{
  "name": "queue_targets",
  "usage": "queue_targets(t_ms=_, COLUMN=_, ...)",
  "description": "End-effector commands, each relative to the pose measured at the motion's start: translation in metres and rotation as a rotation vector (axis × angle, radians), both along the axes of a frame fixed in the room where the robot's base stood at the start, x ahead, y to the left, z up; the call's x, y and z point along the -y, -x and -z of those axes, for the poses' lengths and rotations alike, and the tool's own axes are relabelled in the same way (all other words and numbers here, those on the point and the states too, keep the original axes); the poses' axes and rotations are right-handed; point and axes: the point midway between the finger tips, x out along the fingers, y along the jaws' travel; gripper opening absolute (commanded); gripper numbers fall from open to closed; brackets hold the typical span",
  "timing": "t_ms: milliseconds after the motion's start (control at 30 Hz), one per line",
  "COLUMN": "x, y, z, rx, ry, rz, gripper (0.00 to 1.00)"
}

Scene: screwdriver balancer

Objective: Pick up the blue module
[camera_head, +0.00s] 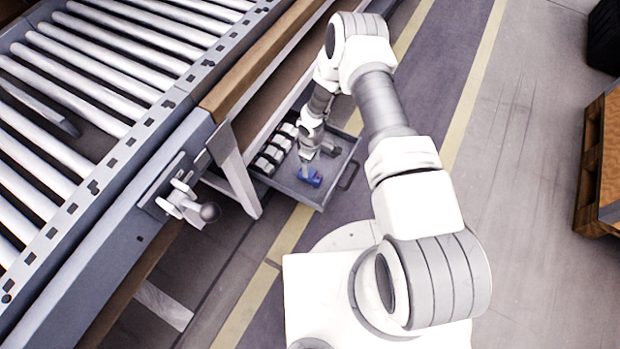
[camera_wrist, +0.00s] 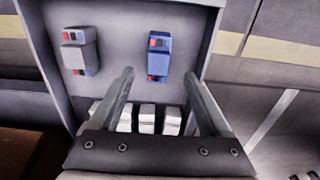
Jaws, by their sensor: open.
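The blue module (camera_wrist: 158,57) lies in a grey drawer (camera_wrist: 112,20), with red and dark blue patches on its ends. In the wrist view it sits beyond my gripper's fingertips (camera_wrist: 160,78), roughly in line with the gap between them. The two fingers are apart with nothing between them that I can make out. In the head view the blue module (camera_head: 311,177) shows just below my gripper (camera_head: 308,168), near the drawer's front edge. I cannot tell whether the fingers touch it.
A grey-white module (camera_wrist: 79,50) lies left of the blue one. Several white modules (camera_wrist: 147,116) stand in a row in the drawer. The drawer walls surround them. A roller conveyor (camera_head: 110,75) and its frame are at the left. A wooden crate (camera_head: 603,165) stands at the right.

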Motion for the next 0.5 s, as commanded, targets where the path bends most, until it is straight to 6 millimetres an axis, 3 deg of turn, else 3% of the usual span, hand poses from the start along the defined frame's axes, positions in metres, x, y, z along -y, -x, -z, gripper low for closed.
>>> queue_targets(t_ms=33, x=0.0, y=0.0, z=0.011, rx=0.001, ry=-0.001, rz=0.001, gripper=0.8)
queue_targets(t_ms=333, x=0.0, y=-0.001, z=0.029, rx=0.001, ry=-0.001, rz=0.0, gripper=0.8)
queue_targets(t_ms=500, x=0.001, y=-0.002, z=0.053, rx=0.0, ry=0.0, rz=0.001, gripper=0.8)
